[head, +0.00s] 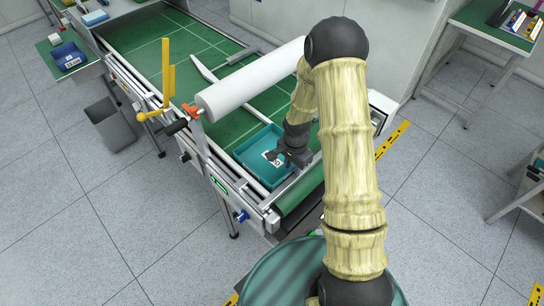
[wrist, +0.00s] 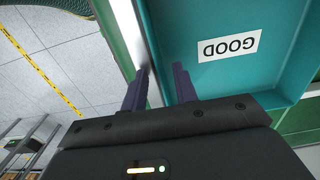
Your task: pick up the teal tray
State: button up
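The teal tray (head: 253,158) lies on the green belt at the near end of the conveyor, with a white label inside it. In the wrist view the tray (wrist: 265,82) fills the upper right, and its label reads "GOOD" upside down. My gripper (head: 280,157) is at the tray's right side in the head view. In the wrist view my gripper (wrist: 160,82) has its fingers apart. One finger is over the tray's inside and the other is outside its near wall, beside a pale metal strip. I cannot tell whether either finger touches the wall.
A large white roll (head: 250,80) spans the conveyor just behind the tray. A yellow post (head: 167,70) stands at the conveyor's left side. A metal rail (wrist: 127,30) runs close beside the tray. A blue tray (head: 68,57) sits on a side table far left.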

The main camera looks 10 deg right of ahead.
dwell(0.4)
grip_shut()
dwell(1.3)
